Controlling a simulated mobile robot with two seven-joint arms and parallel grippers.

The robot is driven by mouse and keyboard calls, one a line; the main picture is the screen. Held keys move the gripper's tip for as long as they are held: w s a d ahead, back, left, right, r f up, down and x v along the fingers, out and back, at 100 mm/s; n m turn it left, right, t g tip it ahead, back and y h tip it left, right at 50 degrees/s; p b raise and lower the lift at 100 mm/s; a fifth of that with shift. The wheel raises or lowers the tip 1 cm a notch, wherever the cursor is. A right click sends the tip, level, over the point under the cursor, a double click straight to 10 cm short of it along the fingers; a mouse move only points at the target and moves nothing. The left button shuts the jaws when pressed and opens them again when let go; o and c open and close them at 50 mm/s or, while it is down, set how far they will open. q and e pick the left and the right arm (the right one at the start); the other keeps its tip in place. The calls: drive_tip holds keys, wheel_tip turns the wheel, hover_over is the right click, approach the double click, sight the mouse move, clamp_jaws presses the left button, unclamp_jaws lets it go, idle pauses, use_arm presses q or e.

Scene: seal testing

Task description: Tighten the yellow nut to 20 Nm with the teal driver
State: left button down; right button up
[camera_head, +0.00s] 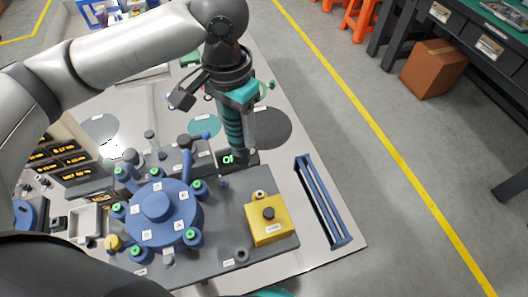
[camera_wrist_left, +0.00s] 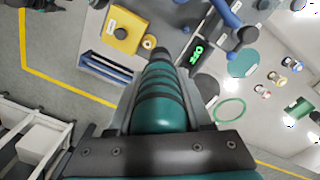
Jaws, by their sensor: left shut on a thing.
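The teal driver (camera_head: 232,128) has dark bands and hangs roughly upright in my left gripper (camera_head: 240,108), which is shut on it. In the left wrist view the driver (camera_wrist_left: 160,108) runs between the two fingers of the left gripper (camera_wrist_left: 165,125), its dark tip pointing away. Its lower end in the head view is over the dark block with a green display; I cannot tell whether they touch. The yellow nut (camera_head: 113,243) is at the lower left edge of the blue round flange (camera_head: 156,203), well left of the driver. My right gripper is not in view.
Several green-topped posts ring the flange. A yellow box (camera_head: 267,222) with a black knob and a blue slotted rack (camera_head: 322,200) stand at the right. A grey tray (camera_head: 86,222) and dark readouts (camera_head: 60,160) are left.

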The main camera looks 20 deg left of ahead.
use_arm(q)
drive_tip(key=shift+d+f+m+p, duration=0.15)
drive_tip(key=shift+m+p, duration=0.15)
drive_tip(key=shift+m, duration=0.4)
drive_tip(key=shift+w+d+f+m+p, duration=0.15)
drive_tip(key=shift+f+m+p, duration=0.15)
drive_tip(key=shift+m, duration=0.3)
drive_tip(key=shift+s+d+f+m+p, duration=0.1)
drive_tip(key=shift+d+f+m+p, duration=0.15)
drive_tip(key=shift+m, duration=0.35)
drive_tip(key=shift+w+f+m+p, duration=0.1)
drive_tip(key=shift+f+m+p, duration=0.15)
drive_tip(key=shift+m, duration=0.35)
use_arm(e)
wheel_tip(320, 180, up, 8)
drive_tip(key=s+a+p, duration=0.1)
drive_tip(key=p, duration=0.5)
use_arm(q)
drive_tip(key=d+f+m+b, duration=0.1)
drive_tip(key=f+m+b, duration=0.2)
drive_tip(key=f+m, duration=0.2)
drive_tip(key=s+d+f+m+b, duration=0.1)
drive_tip(key=d+f+m+b, duration=0.1)
drive_tip(key=f+m, duration=0.4)
drive_tip(key=shift+m+b, duration=0.7)
drive_tip(key=shift+m, duration=0.4)
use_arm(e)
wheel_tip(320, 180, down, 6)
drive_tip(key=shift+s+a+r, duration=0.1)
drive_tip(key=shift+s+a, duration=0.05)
